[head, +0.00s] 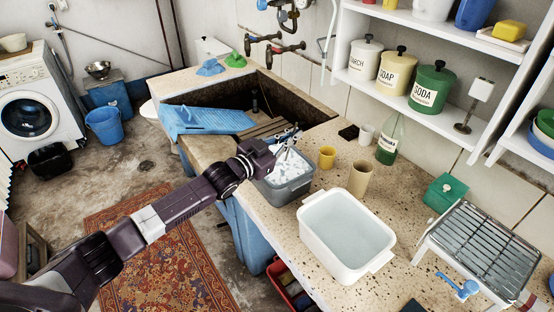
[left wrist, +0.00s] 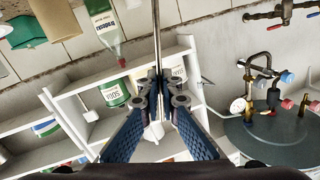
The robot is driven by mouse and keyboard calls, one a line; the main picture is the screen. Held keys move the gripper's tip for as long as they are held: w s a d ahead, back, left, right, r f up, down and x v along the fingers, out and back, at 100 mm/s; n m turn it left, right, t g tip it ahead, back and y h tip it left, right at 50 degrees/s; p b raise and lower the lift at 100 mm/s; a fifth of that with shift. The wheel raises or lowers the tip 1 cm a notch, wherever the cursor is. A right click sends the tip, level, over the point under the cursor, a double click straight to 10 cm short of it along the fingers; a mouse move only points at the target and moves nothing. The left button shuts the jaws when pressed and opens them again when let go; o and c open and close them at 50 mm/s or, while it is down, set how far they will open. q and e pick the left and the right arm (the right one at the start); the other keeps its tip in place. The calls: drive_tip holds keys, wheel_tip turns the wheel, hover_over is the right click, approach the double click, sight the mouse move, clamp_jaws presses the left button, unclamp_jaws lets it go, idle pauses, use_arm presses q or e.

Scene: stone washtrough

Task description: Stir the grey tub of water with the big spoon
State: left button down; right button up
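The grey tub (head: 290,188) stands on the speckled counter beside the stone trough, with white and pale-blue contents showing inside. My left arm reaches over from the left, and my left gripper (head: 287,139) is above the tub's back part. In the left wrist view, the fingers of my left gripper (left wrist: 162,98) are closed around a thin grey rod, which looks like the handle of the big spoon (left wrist: 157,42). The gripper and arm hide part of the tub. I cannot make out the spoon's bowl or how deep it reaches.
A white basin of water (head: 347,236) stands close in front of the tub. A yellow cup (head: 326,158), a tan cup (head: 359,180) and a green bottle (head: 389,141) stand to its right. A metal rack (head: 485,250) stands far right.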

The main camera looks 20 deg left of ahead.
use_arm(q)
wheel_tip(320, 180, up, 12)
drive_tip(key=s+d+p, duration=0.1)
drive_tip(key=d+p, duration=0.2)
drive_tip(key=p, duration=0.8)
